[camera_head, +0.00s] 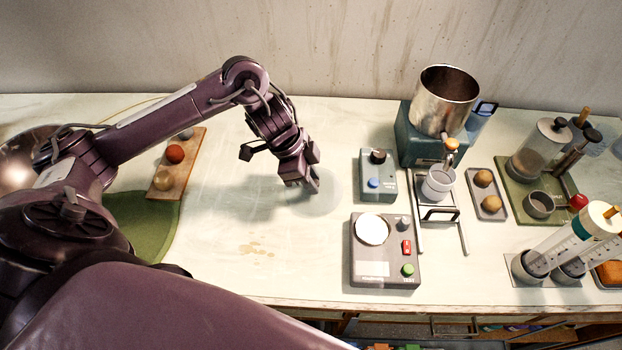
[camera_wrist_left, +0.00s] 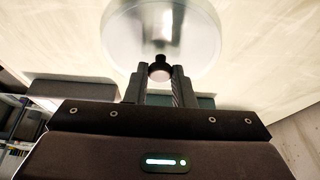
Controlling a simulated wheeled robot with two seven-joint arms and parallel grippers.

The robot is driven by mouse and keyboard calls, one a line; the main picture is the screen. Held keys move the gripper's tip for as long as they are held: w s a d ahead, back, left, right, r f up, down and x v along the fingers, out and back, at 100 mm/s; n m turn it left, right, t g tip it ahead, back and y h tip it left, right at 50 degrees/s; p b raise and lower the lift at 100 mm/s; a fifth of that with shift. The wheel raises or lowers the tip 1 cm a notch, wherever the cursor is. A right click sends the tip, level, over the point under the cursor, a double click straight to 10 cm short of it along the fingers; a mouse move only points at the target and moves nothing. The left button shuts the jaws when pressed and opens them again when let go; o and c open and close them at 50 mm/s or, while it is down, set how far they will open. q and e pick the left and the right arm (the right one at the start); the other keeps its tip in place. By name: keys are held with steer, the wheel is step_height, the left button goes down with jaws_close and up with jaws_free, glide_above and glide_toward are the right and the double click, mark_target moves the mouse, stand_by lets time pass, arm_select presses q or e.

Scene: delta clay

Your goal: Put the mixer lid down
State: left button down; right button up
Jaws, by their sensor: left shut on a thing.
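The mixer lid is a clear round disc with a dark knob; it fills the top of the left wrist view (camera_wrist_left: 160,30). In the head view its faint see-through disc (camera_head: 329,201) shows around and below the fingertips. My left gripper (camera_head: 314,186) is shut on the lid's knob, and its fingers also show in the left wrist view (camera_wrist_left: 160,75). The lid is low over the pale table, left of the grey-blue control box; I cannot tell whether it touches the table. The mixer (camera_head: 447,98) has an open metal bowl on a blue base. My right gripper is not in view.
The control box (camera_head: 378,176) and a grey tester box (camera_head: 384,258) with a white disc stand right of the lid. A wooden board (camera_head: 159,186) with balls lies at left by a green mat (camera_head: 146,226). The table between board and lid is clear.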

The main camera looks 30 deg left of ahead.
arm_select(q)
steer(key=shift+f, duration=0.3)
steer(key=c, duration=1.2)
jaws_free()
steer(key=shift+f, duration=0.15)
steer(key=shift+c, duration=0.2)
steer(key=p+v, duration=0.1)
steer(key=v, duration=1.1)
